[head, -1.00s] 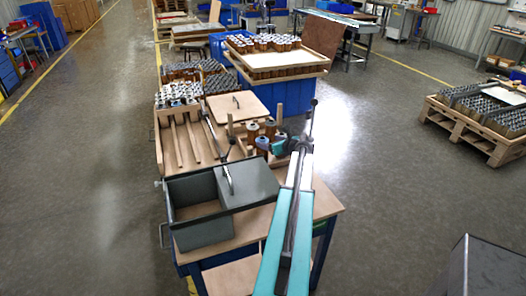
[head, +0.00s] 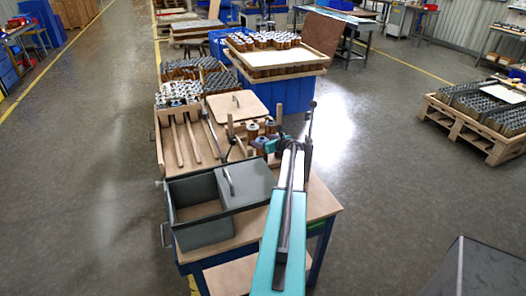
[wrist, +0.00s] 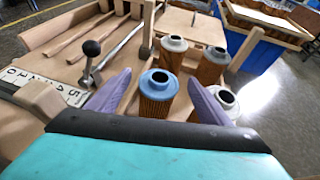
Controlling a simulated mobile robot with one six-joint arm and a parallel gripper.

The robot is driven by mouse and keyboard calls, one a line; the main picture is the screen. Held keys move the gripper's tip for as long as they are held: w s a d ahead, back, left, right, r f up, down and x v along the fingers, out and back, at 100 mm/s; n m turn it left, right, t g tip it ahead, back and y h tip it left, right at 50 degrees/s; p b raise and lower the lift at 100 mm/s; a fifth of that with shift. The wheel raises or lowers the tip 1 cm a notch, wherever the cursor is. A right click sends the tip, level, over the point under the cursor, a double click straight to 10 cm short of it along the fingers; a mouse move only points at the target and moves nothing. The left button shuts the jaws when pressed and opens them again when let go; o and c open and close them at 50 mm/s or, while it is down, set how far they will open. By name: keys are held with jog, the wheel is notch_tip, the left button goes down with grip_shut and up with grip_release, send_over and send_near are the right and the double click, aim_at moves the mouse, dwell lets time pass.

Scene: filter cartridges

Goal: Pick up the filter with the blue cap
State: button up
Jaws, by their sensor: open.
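The filter with the blue cap (wrist: 157,97) stands upright in the wrist view, with a brown pleated body and a ring-shaped cap. My gripper (wrist: 160,76) is open, its two purple-grey fingers spread to the left and right of this filter. The filter's lower part is hidden behind the gripper's body, and I cannot tell whether either finger touches it. Filters with pale grey caps stand close by: one behind (wrist: 174,60), one behind to the right (wrist: 211,68), and one at the right (wrist: 222,98) beside the right finger. In the head view my gripper (head: 269,146) is small and partly covers the filters.
A lever with a black ball knob (wrist: 92,48) rises left of the filters, near a numbered scale (wrist: 40,88). A wooden post (wrist: 148,25) stands behind. The head view shows a grey open box (head: 205,232) at the bench front and a wooden lid (head: 236,106) behind.

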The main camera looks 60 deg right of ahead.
jog(key=c, duration=1.5)
jog(key=shift+r, duration=0.2)
notch_tip(320, 180, up, 18)
jog(key=b, duration=0.4)
jog(key=shift+f, duration=0.15)
